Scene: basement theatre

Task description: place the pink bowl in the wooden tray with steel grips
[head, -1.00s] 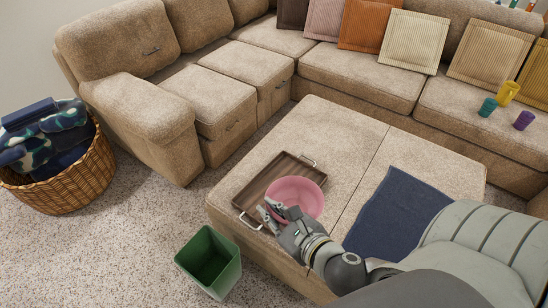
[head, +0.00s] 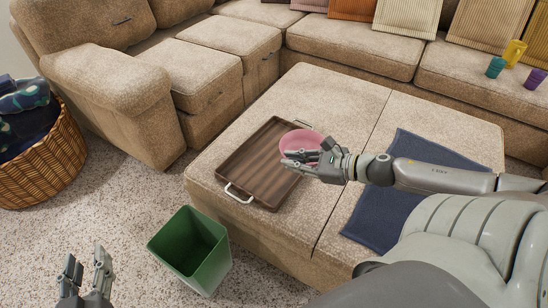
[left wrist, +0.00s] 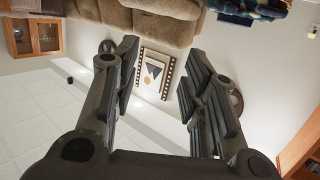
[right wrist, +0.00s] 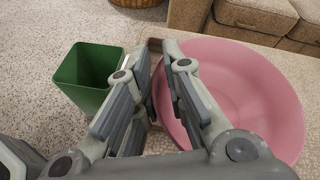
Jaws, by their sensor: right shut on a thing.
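The pink bowl (head: 290,141) is at the far right part of the wooden tray (head: 235,171), overlapping its right edge in the head view. I cannot tell whether it touches the tray. The tray lies on the beige ottoman and has steel grips at its ends; the near grip (head: 238,195) shows clearly. My right gripper (head: 300,160) is shut on the bowl's wall; in the right wrist view the bowl (right wrist: 250,85) fills the right side, partly hidden by the fingers. My left gripper (head: 84,268) is open and empty, low at the left, away from the ottoman.
A green bin (head: 190,250) stands on the carpet by the ottoman's near left corner. A dark blue cloth (head: 375,225) lies on the ottoman at right, under my right arm. A wicker basket (head: 45,165) is at far left. Cups (head: 514,52) stand on the sofa.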

